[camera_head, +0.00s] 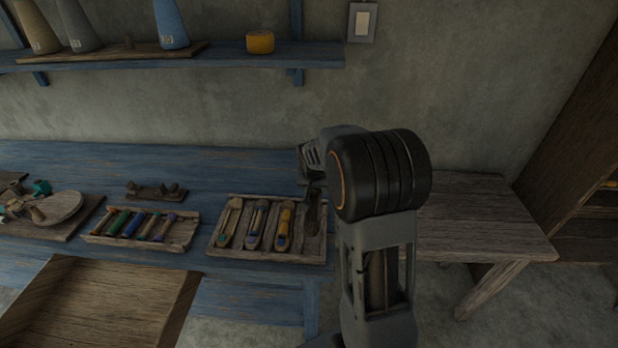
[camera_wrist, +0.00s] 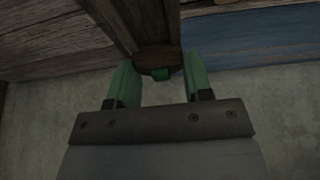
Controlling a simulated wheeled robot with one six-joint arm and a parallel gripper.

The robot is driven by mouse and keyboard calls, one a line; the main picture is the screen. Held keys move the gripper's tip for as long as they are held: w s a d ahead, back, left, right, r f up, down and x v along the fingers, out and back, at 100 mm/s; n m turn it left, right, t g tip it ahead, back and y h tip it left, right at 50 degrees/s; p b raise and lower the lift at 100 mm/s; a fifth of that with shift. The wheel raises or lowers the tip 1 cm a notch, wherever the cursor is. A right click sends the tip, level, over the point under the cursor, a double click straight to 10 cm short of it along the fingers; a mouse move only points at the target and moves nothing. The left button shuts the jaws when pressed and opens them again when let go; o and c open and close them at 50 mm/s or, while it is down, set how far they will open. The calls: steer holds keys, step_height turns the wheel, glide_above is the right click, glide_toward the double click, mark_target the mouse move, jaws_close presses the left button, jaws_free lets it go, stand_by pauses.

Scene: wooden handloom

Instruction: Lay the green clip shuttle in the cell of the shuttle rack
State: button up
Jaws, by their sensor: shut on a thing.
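The green clip shuttle (camera_wrist: 138,22), dark wood with a green clip at its near end, sits between the two green-sided fingers of my gripper (camera_wrist: 161,84) in the wrist view. My gripper is shut on it. In the head view my gripper (camera_head: 313,184) is at the right end of the shuttle rack (camera_head: 268,257), and a dark piece, seemingly the held shuttle (camera_head: 313,212), hangs below it over the rack's right part. I cannot tell whether it touches the rack. My wrist and arm partly hide this area.
Three shuttles, one with yellow (camera_head: 284,228), lie in the rack's other cells. A tray of coloured bobbins (camera_head: 140,228) stands to its left on the blue bench (camera_head: 90,160). A wooden table (camera_head: 480,215) at right is bare where visible.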

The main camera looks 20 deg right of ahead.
mark_target(314, 204)
steer(key=shift+d+f+b, duration=0.1)
steer(key=shift+f+b, duration=2.95)
steer(key=shift+f, duration=1.1)
steer(key=shift+f+b, duration=0.3)
steer(key=o, duration=1)
steer(key=shift+o, duration=0.2)
steer(key=shift+r, duration=0.2)
steer(key=p+v, duration=0.1)
steer(key=v, duration=1.2)
steer(key=shift+s+f, duration=0.1)
step_height(314, 204, up, 7)
steer(key=p, duration=0.4)
steer(key=shift+p, duration=0.35)
